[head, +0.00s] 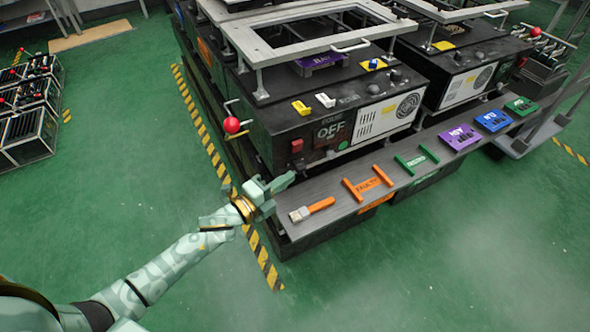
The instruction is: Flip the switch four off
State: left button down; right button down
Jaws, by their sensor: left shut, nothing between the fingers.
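A dark machine (275,118) in the middle has a panel that reads "OFF" (331,131). A small red switch (297,145) sits on its front left of the panel. A lever with a red ball (231,125) stands out from its left side. I cannot tell which of these is switch four, as no number is readable. My left gripper (284,181) is shut and empty, in front of the machine's front left corner, below the red switch in the picture. It appears apart from the switch and the lever. My right gripper is not in view.
A grey shelf (332,184) along the front holds an orange-handled brush (312,209), an orange handle (368,184), a green handle (417,160) and purple, blue and green blocks. Another machine (480,62) stands right.

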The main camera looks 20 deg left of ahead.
pick_arm(q)
jog(key=v, duration=0.5)
jog(key=shift+d+f+p, duration=0.1)
jog(key=shift+p, duration=0.3)
jog(key=shift+w, duration=0.1)
